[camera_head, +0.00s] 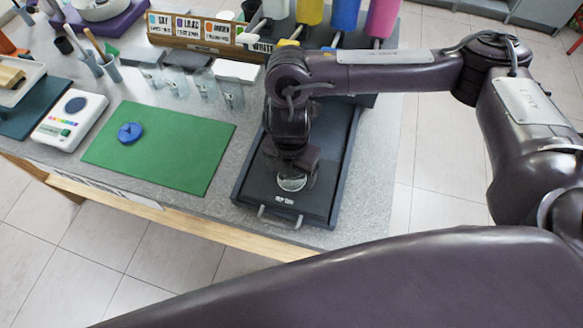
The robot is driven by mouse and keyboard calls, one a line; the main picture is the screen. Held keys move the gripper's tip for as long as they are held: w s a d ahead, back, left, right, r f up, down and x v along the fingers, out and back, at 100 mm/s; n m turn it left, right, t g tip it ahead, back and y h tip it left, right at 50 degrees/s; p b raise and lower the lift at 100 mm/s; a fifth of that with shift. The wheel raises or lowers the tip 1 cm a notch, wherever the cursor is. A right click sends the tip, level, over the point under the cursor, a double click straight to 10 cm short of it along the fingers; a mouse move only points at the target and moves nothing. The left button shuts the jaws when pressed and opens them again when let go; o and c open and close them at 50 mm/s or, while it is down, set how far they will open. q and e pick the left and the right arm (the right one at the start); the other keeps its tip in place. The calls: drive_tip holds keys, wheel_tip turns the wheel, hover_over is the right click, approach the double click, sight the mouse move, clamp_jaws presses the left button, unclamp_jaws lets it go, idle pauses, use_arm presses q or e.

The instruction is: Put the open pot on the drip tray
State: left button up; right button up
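The open pot (291,183) is a small clear glass pot, seen at the lower end of my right gripper (291,168). The gripper points down with its dark fingers on either side of the pot and looks shut on it. The fingers hide most of the pot. The drip tray (318,206) is a long dark tray with a raised rim, light front handles and a white label. The pot is over its front part; I cannot tell whether it touches the tray floor. My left gripper is not in view.
A green mat (180,160) with a round blue lid (130,132) lies left of the tray. A white scale (70,120) stands further left. Several clear containers (232,95) stand behind the mat, and coloured cylinders (345,14) stand at the back of the tray.

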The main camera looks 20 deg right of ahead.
drive_tip(key=shift+r, duration=0.25)
wheel_tip(320, 180, up, 7)
drive_tip(key=shift+r+p, duration=0.15)
drive_tip(key=shift+p, duration=0.3)
idle(0.5)
